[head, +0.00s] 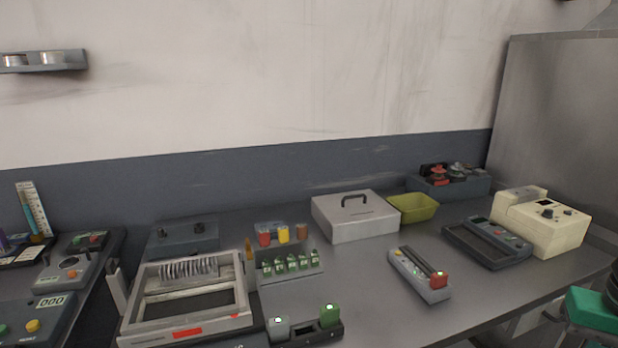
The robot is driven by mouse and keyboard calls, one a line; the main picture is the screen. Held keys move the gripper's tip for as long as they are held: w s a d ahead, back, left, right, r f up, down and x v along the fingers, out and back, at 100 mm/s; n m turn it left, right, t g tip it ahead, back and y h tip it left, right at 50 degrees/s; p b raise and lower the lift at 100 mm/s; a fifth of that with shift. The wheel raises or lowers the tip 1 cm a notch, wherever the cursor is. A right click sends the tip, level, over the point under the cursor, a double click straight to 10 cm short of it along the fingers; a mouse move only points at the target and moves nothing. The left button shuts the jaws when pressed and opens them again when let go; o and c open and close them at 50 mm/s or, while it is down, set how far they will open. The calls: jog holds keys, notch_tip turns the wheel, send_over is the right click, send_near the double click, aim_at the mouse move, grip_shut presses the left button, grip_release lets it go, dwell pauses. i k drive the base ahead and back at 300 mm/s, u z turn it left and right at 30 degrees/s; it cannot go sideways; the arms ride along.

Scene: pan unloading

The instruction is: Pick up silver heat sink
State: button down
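I see no clearly separate silver heat sink. The closest match is a row of pale metal fins (195,268) at the back of a silver open-frame device (238,322) on the left part of the bench. I cannot tell whether the fins are a loose piece or part of the device. My gripper does not show in the head view, so its state is not visible.
The grey bench (365,295) holds a lidded metal box (352,226), a yellow-green bin (413,208), a grey unit with a red block (420,276), a dark screen device (487,243) and a cream machine (542,224). A green-topped object (595,308) stands at the lower right.

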aim_at(169, 277)
jog(key=u, duration=0.8)
jog(key=k, duration=0.85)
jog(key=u, duration=0.3)
jog(key=i, duration=1)
jog(key=u, duration=0.45)
